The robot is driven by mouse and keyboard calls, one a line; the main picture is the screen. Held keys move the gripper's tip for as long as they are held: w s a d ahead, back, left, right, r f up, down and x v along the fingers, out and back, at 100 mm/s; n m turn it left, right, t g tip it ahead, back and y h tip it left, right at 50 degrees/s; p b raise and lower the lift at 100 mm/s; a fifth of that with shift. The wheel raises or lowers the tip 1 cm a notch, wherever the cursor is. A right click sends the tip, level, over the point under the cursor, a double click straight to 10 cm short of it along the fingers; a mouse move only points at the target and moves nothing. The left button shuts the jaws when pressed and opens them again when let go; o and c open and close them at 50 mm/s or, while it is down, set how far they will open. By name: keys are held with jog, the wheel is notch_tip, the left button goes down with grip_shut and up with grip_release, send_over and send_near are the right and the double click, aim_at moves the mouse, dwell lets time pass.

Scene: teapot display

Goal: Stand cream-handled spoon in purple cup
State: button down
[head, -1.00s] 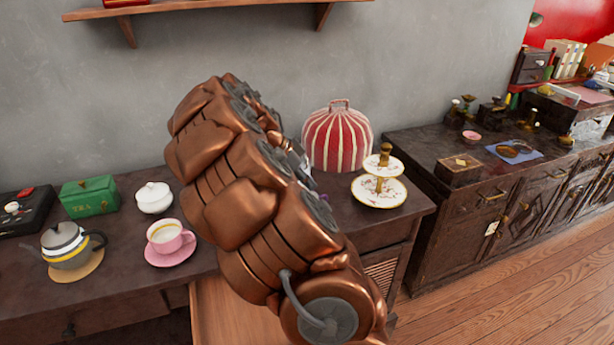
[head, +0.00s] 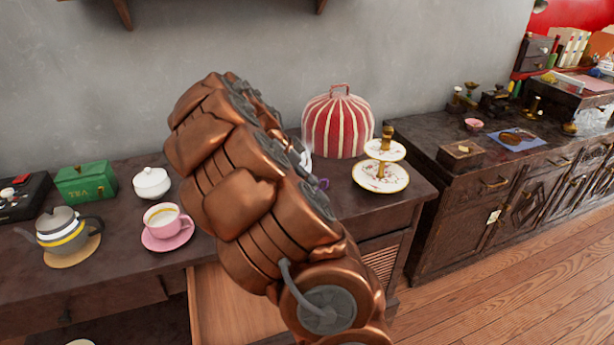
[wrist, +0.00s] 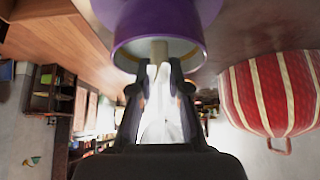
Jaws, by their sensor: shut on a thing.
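In the wrist view, which looks upside down, the purple cup (wrist: 165,22) is close at the top, with a gold-toned band at its rim. My gripper (wrist: 160,80) is shut on the cream-handled spoon (wrist: 158,50). The cream handle points toward the cup's mouth, and the pale, shiny part of the spoon lies back between my fingers. The handle's end overlaps the rim; I cannot tell how deep it is inside. In the head view my copper-coloured arm hides the gripper and most of the cup; only a small purple bit (head: 323,184) shows beside it.
A red striped tea cosy (head: 337,125) and a two-tier cake stand (head: 381,180) stand right of my arm. A pink cup (head: 165,223), white lidded bowl (head: 151,183), green tea tin (head: 86,183) and grey teapot (head: 64,235) stand left. An open drawer (head: 225,305) juts out below.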

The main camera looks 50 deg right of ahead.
jog(key=c, duration=1.1)
grip_release()
jog(key=shift+o, duration=0.2)
jog(key=shift+r, duration=0.1)
jog(key=v, duration=1.2)
jog(key=shift+s+d, duration=0.1)
